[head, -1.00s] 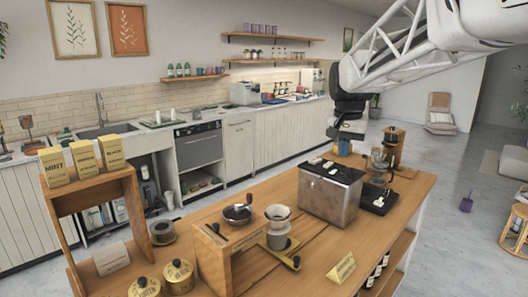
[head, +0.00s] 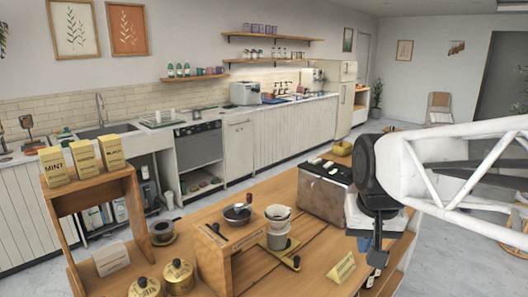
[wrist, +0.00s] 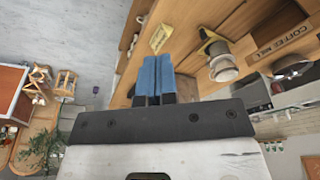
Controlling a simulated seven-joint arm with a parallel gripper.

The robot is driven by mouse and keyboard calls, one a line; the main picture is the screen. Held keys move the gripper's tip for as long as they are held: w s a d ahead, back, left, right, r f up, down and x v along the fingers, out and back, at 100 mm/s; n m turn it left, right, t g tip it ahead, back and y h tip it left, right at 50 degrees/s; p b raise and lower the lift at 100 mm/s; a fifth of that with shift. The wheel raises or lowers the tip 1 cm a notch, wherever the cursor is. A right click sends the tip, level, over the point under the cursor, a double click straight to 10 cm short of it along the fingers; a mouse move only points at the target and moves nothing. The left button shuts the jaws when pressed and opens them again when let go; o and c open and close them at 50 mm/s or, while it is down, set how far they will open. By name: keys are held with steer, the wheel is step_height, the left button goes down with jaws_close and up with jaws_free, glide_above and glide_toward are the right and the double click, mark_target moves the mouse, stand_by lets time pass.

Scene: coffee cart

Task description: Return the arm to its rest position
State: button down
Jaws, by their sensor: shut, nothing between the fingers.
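My white arm reaches in from the right of the head view. My gripper (head: 369,245) is in front of the cart's right part, beside the steel box, and part of it is hard to make out. In the wrist view its blue fingertips (wrist: 154,75) lie close together, with nothing between them. The fingers point out over the edge of the wooden cart top (wrist: 195,28), with grey floor to the left. I see no contact with anything.
The steel box (head: 324,192) stands left of my gripper. A yellow tent sign (head: 341,268), a coffee dripper (head: 278,225) and tins (head: 178,276) stand on the cart top (head: 310,243). My arm hides the cart's right end. Floor (wrist: 90,45) is open beside the cart.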

steer(key=s+f+n, duration=0.1)
steer(key=s+f, duration=0.5)
steer(key=s, duration=0.4)
steer(key=shift+a+f, duration=0.25)
steer(key=shift+f, duration=0.1)
stand_by(0.6)
